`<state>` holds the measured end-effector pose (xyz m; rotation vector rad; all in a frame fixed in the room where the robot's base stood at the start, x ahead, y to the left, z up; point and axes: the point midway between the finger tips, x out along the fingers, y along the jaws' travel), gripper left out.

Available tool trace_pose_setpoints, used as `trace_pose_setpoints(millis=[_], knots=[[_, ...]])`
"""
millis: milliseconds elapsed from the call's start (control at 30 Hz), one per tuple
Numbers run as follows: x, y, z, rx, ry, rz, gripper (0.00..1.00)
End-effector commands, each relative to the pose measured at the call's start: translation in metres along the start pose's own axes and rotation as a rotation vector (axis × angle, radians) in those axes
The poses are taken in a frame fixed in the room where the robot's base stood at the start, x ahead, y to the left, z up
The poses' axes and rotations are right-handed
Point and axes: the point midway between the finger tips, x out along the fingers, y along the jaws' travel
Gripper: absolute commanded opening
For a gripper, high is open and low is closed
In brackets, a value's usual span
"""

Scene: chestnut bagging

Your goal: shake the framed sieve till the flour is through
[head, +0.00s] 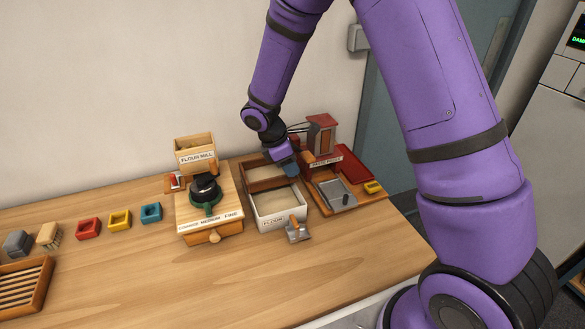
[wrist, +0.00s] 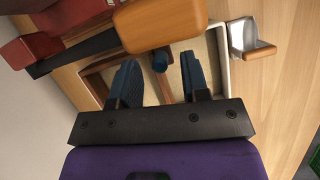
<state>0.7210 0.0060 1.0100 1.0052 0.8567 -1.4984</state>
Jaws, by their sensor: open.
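The framed sieve (head: 264,186) is a brown wooden frame resting over the back part of the white flour bin (head: 277,220). Pale flour shows in the bin's front part. My gripper (head: 290,170) is low at the right side of the sieve. In the wrist view my gripper (wrist: 159,60) has its two blue fingers apart, on either side of a small blue-ended knob (wrist: 160,60). I cannot tell whether the fingers touch it. The brown frame (wrist: 97,84) shows beside the left finger.
The flour mill (head: 196,160) stands left of the bin. A press with a red head (head: 321,133) stands close on the right; its wooden lever handle (wrist: 165,25) is near the fingers. A metal scoop (head: 297,233) lies at the bin's front. The front table is clear.

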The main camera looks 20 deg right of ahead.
Motion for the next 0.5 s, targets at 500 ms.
trace_pose_setpoints(millis=[500], knots=[[0.019,0.000,0.000,0.000,0.000,0.000,0.42]])
